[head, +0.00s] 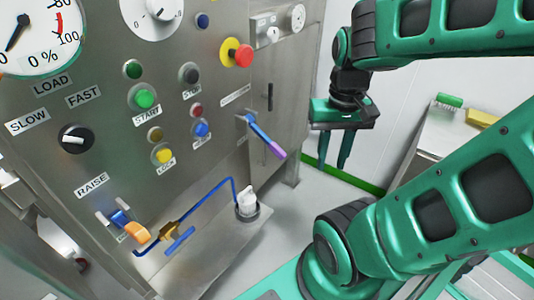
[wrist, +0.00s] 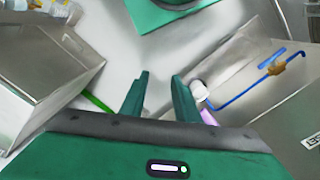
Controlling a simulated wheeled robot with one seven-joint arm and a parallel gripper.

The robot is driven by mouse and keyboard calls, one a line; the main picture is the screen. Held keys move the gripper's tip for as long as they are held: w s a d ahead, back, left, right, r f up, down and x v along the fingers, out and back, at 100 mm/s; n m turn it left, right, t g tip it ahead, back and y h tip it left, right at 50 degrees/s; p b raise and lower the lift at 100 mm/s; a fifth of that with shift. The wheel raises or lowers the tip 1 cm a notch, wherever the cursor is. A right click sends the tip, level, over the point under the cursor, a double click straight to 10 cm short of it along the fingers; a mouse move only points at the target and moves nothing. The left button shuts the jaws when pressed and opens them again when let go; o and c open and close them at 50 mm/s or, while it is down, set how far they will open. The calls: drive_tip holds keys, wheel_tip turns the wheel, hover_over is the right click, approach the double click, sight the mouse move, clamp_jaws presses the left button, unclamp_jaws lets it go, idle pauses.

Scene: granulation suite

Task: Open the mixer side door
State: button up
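The mixer's grey metal cabinet (head: 215,105) fills the left and middle of the head view. A narrow panel with a dark vertical handle (head: 269,97) is at its right; I cannot tell whether this is the side door, and it looks shut. A blue lever with a purple grip (head: 266,137) sticks out from the cabinet near that panel. The purple grip also shows in the wrist view (wrist: 208,117), just right of my right finger. My gripper (head: 334,166) points down, right of the lever and apart from it. In the wrist view my gripper (wrist: 160,76) is open and empty.
A blue pipe with a brass valve (head: 170,231) runs along the cabinet's lower front to a white fitting (head: 247,203) on a metal ledge. A metal bench (head: 440,140) with a green brush (head: 449,100) stands at right. Clear floor lies between.

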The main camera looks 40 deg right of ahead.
drive_tip(key=n+t+h, duration=0.1)
drive_tip(key=n+t, duration=0.3)
approach(265, 151)
drive_tip(key=f, duration=0.1)
drive_tip(key=x, duration=1)
drive_tip(key=shift+w+d+f, duration=0.1)
drive_tip(key=shift+w+f, duration=0.2)
clamp_jaws()
